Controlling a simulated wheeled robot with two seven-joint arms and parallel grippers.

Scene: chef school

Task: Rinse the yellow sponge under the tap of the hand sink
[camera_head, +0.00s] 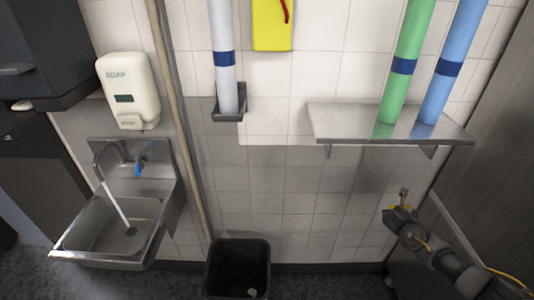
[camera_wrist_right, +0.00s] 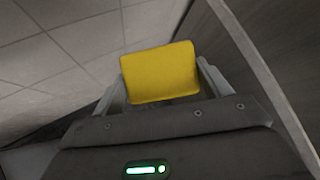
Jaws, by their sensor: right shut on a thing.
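The yellow sponge (camera_wrist_right: 160,73) is held between the two fingers of my right gripper (camera_wrist_right: 163,82) in the right wrist view. In the head view my right gripper (camera_head: 398,207) is at the lower right, below the wall shelf, far from the sink; the sponge is hardly visible there. The steel hand sink (camera_head: 160,213) is on the wall at the left. Its tap (camera_head: 98,158) has a curved spout and a blue lever (camera_head: 138,169). A white stream of water runs from the spout into the basin. My left gripper is not in view.
A soap dispenser (camera_head: 128,92) hangs above the sink. A black bin (camera_head: 237,262) stands on the floor right of it, by a vertical pole (camera_head: 172,100). A steel shelf (camera_head: 345,122) holds green and blue tubes. A grey panel (camera_head: 490,150) borders the right side.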

